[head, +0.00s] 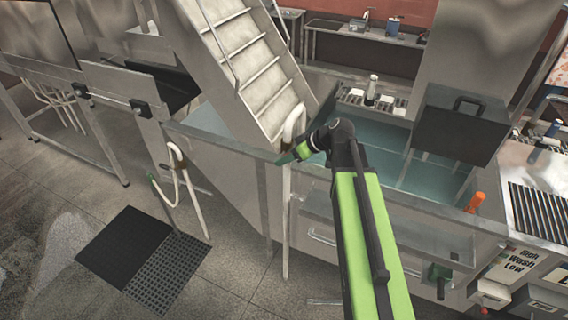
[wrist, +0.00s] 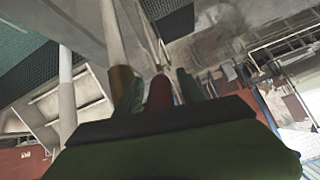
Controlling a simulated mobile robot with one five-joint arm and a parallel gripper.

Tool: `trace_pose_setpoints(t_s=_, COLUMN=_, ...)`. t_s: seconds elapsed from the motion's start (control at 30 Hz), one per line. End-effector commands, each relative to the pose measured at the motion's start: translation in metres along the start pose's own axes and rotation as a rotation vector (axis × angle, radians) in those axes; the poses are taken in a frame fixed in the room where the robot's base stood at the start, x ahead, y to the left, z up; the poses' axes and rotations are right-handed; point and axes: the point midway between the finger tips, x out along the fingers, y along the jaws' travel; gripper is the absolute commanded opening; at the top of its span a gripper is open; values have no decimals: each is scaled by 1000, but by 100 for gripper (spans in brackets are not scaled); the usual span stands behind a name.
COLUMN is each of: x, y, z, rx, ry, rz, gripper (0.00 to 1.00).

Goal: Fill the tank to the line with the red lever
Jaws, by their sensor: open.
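The steel tank (head: 440,208) in the head view holds blue-green water; I cannot make out a fill line. My gripper (head: 284,158) is at the tank's front left edge, beside a white pipe (head: 287,215). In the wrist view, a red lever-like piece (wrist: 158,93) shows between the two green fingers of my open gripper (wrist: 162,88). I cannot tell whether the fingers touch it. In the head view my gripper and arm hide that spot. A brown-orange piece (wrist: 121,77) shows just left of the fingers in the wrist view.
An orange handle (head: 475,202) stands at the tank's right front. Metal stairs (head: 262,75) rise behind the tank's left end. Another bent white pipe (head: 190,190) stands farther left.

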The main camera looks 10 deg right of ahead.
Motion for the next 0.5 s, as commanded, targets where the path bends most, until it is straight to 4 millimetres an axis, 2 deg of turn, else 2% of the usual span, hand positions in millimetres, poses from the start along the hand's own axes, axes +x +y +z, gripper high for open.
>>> trace_pose_setpoints(t_s=0.23, x=1, y=0, z=-1, rx=0, ry=0, rz=0, gripper=47)
trace_pose_setpoints(t_s=0.5, x=0, y=0, z=0, rx=0, ry=0, rz=1, gripper=13)
